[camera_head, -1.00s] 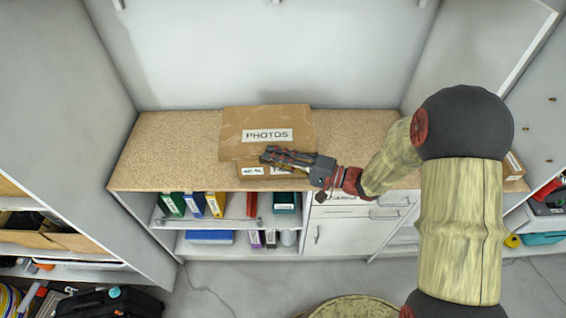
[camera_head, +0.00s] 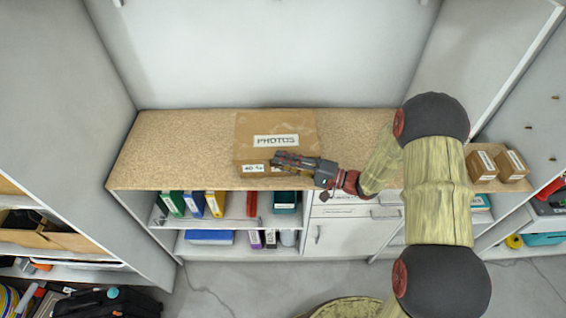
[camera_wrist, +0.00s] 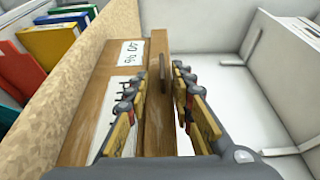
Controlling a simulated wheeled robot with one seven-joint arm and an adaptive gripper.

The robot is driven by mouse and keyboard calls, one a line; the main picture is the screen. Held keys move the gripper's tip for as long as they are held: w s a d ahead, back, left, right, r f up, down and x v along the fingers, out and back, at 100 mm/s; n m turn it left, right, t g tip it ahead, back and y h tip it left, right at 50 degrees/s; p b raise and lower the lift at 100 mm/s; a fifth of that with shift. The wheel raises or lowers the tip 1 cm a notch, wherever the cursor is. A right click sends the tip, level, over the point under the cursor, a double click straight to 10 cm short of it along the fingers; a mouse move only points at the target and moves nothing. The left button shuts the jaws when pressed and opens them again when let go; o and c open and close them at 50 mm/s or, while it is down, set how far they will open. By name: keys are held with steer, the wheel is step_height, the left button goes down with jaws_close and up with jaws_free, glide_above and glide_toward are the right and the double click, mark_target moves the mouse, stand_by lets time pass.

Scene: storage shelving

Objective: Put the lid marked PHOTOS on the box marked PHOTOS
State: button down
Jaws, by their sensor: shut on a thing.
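The brown cardboard lid marked PHOTOS (camera_head: 275,130) lies over the cardboard box (camera_head: 253,168) on the counter, its label facing up. Its outline roughly lines up with the box. My gripper (camera_head: 276,158) is at the front edge of the lid, shut on it. In the wrist view, my gripper (camera_wrist: 158,80) has its fingers on either side of the lid's edge (camera_wrist: 158,45). The box's front (camera_wrist: 90,100) shows a white label with digits; a second label is partly hidden by the fingers. I cannot tell whether the lid is fully seated.
The speckled counter (camera_head: 180,150) is clear left of the box. Two small labelled cartons (camera_head: 496,164) stand at the right end, beyond my arm. Colourful binders (camera_head: 195,203) stand on the shelf below. A back wall and side panels enclose the counter.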

steer(key=c, duration=1.5)
jaws_free()
steer(key=shift+r, duration=0.1)
steer(key=shift+c, duration=0.2)
steer(key=v, duration=1.2)
steer(key=s+a+r+n+g+h, duration=0.5)
steer(key=s+r+g, duration=0.4)
steer(key=s, duration=0.5)
steer(key=s+d+r+t+h, duration=0.7)
steer(key=s+d+r+h, duration=0.2)
steer(key=d+r+h, duration=0.1)
step_height(320, 180, up, 2)
steer(key=shift+m+t+h, duration=0.4)
steer(key=shift+h, duration=0.4)
